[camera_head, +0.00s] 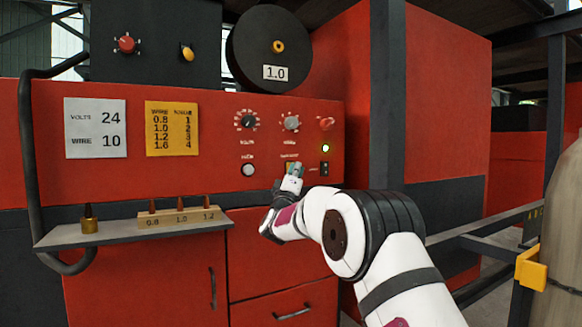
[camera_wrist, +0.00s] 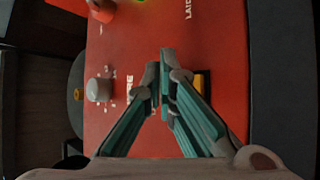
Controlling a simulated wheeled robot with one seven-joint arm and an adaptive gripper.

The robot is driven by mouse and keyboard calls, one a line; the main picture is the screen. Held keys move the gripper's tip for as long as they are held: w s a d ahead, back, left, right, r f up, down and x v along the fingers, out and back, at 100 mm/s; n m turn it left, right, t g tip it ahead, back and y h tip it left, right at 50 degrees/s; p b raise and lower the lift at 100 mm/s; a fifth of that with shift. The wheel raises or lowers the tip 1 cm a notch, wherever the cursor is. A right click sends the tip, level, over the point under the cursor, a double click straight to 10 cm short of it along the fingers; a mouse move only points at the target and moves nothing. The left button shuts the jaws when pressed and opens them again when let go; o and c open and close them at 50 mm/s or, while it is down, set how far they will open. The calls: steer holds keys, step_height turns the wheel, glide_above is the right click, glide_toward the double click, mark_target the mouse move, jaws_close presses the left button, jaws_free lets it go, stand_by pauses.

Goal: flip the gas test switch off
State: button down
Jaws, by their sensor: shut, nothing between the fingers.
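The gas test switch shows only in part. In the wrist view a small black and yellow piece (camera_wrist: 204,83), likely the switch, shows just right of my fingertips, partly covered by a finger. Its lever position is hidden. In the head view my gripper (camera_head: 293,169) covers that spot, below the grey knob, and the label there is too small to read. My gripper (camera_wrist: 166,62) is shut and empty, with its teal fingers together in front of the red panel. I cannot tell whether it touches the switch.
The grey knob (camera_head: 291,122) and black knob (camera_head: 247,121) sit above my gripper. A shelf (camera_head: 120,232) with several nozzles juts out at lower left.

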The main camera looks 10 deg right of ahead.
steer(key=shift+s+d, duration=0.25)
steer(key=shift+s, duration=0.45)
steer(key=shift+s, duration=0.1)
steer(key=shift+s+d+f+p, duration=0.15)
steer(key=shift+s+d, duration=0.1)
steer(key=shift+s, duration=0.5)
steer(key=shift+s+d+f+p, duration=0.1)
steer(key=shift+s+d, duration=0.15)
steer(key=shift+s, duration=0.5)
steer(key=shift+s+d+f+p, duration=0.15)
steer(key=shift+s+d, duration=0.1)
steer(key=shift+s, duration=0.5)
